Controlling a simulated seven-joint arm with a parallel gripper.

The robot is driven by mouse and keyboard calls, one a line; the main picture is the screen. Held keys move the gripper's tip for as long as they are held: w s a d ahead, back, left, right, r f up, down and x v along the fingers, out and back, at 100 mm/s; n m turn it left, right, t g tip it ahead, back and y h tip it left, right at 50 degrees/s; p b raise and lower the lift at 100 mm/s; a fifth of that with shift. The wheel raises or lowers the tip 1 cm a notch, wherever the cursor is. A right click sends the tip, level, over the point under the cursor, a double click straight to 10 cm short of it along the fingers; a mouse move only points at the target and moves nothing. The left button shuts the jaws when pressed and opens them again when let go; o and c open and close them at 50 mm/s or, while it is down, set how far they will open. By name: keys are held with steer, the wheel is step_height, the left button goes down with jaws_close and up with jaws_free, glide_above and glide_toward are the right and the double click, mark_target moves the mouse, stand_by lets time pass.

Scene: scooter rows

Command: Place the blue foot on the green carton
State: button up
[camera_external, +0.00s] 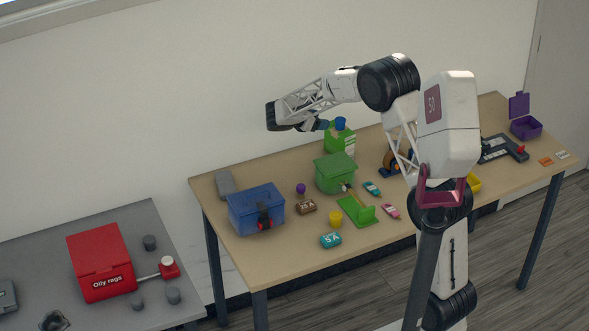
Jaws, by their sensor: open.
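A green carton (339,143) with a pale label stands at the back of the wooden table, behind a green lidded box. A short blue cylinder, which looks like the blue foot (340,123), shows at the top of this carton and appears to rest on it. My gripper (321,125) is open, with its dark fingers just left of the blue foot in the picture. I cannot tell whether the fingers touch it. The gap between the fingers is too small to see clearly.
The wooden table (290,245) holds a green lidded box (335,174), a blue box (257,207), a yellow cup (335,219), a green dustpan-like piece (357,212) and a purple open box (526,127). A grey table (100,318) with a red box (101,265) stands at left.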

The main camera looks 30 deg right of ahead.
steer(key=s+d+r+m+g+y, duration=0.1)
steer(key=s+d+r+m+y, duration=0.3)
steer(key=s, duration=0.9)
steer(key=s+a+r+m+g+y, duration=0.15)
steer(key=s+r+m, duration=0.4)
steer(key=s, duration=0.75)
steer(key=s+a+m+t+y, duration=0.1)
steer(key=s+m+y, duration=0.3)
steer(key=s, duration=1)
steer(key=s+a+m+t+y, duration=0.2)
steer(key=s+m, duration=0.3)
steer(key=s, duration=0.8)
steer(key=shift+s+a+f+m+y, duration=0.2)
steer(key=shift+s+m+y, duration=0.15)
steer(key=shift+y, duration=0.5)
